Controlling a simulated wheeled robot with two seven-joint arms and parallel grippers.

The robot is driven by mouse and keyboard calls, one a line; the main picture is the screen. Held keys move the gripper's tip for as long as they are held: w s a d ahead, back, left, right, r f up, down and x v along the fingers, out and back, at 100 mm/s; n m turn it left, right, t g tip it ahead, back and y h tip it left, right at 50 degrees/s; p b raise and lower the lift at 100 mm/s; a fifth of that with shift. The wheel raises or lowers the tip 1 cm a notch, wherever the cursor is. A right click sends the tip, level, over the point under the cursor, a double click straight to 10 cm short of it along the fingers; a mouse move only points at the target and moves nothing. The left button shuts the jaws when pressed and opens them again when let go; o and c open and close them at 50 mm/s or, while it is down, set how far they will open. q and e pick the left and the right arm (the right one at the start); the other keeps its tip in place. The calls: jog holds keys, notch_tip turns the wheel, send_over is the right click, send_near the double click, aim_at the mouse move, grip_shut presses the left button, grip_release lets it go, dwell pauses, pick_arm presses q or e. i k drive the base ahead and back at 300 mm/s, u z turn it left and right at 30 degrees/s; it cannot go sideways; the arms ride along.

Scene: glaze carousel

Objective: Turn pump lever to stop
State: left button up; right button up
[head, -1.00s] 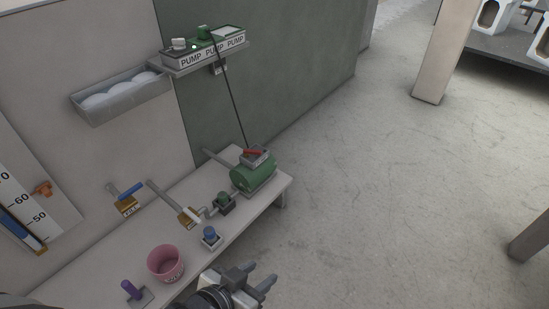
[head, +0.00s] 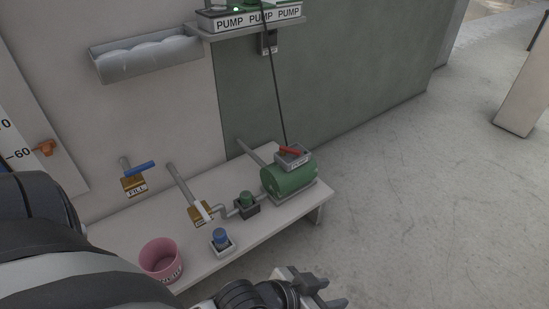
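The red pump lever (head: 291,150) sits on a small grey labelled box (head: 293,159) on top of the green pump (head: 289,178). The pump stands at the right end of a pale bench (head: 275,226). The label's writing is too small to read. My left gripper (head: 328,289) is at the bottom edge, in front of the bench and below the pump in the picture. Its fingers are apart with nothing seen between them, and it does not touch the lever. My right gripper is not in view.
The bench also holds a pink bucket (head: 160,259), a blue knob (head: 220,237) and a green-capped fitting (head: 247,201). A blue-handled FILL valve (head: 139,170) and a white-handled valve (head: 203,210) are behind. A cable runs up to the PUMP shelf (head: 245,27). Floor on the right is clear.

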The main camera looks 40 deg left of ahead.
aim_at(283, 149)
jog(key=z, duration=0.35)
jog(key=i, duration=1.5)
jog(key=u, duration=2.8)
